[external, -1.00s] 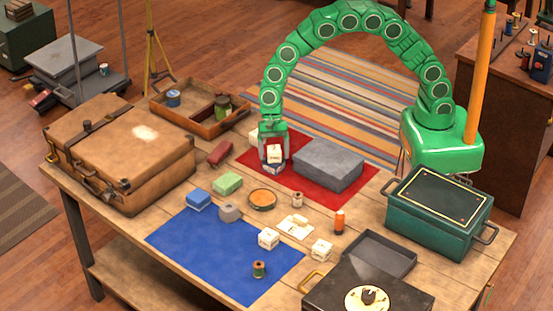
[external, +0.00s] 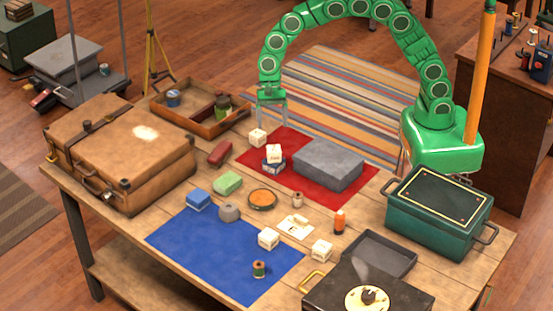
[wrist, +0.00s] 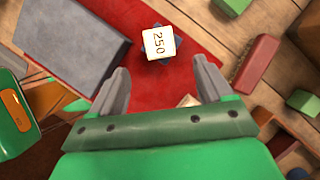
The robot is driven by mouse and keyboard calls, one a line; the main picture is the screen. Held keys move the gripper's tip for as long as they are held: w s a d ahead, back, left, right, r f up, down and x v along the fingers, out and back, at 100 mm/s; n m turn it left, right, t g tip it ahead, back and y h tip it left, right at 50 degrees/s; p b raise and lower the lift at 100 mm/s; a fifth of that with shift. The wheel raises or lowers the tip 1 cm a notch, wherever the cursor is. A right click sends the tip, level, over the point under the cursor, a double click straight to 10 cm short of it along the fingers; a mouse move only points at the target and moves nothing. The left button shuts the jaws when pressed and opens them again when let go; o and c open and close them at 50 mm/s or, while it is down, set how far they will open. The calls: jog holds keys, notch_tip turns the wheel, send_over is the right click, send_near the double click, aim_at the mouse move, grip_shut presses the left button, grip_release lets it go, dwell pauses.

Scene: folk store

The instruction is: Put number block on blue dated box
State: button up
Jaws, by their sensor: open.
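The number block (external: 274,152), a cream cube, rests on top of the small blue dated box (external: 272,167) on the red mat. In the wrist view the block (wrist: 160,43) shows "250" on its upper face. Only corners of the blue box (wrist: 149,53) show around it there, and its date cannot be read. My gripper (external: 272,122) is open and empty, above and apart from the block. Its two fingers (wrist: 162,78) stand wide apart in the wrist view.
Another cream cube (external: 257,138) sits at the red mat's back left corner. A grey box (external: 328,164) is on the mat to the right. A dark red block (external: 220,153) lies to the left. More cream cubes (external: 268,238) stand nearer the front.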

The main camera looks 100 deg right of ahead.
jog(key=s+d+r+n+h, duration=0.15)
jog(key=s+r+n, duration=0.3)
jog(key=s, duration=0.55)
jog(key=s+d+r+n, duration=0.3)
jog(key=s+r, duration=0.3)
jog(key=s, duration=0.4)
jog(key=s+d+n+h, duration=0.1)
jog(key=s+d+n, duration=0.1)
jog(key=s, duration=0.7)
jog(key=s+d+n+g+h, duration=0.1)
jog(key=s+d+n, duration=0.1)
jog(key=s+n, duration=0.3)
jog(key=s+d+r+n+h, duration=0.1)
jog(key=s+d+n, duration=0.1)
jog(key=s, duration=1)
jog(key=shift+s+d+n+g, duration=0.15)
jog(key=shift+s+n+g, duration=0.2)
jog(key=shift+n, duration=0.4)
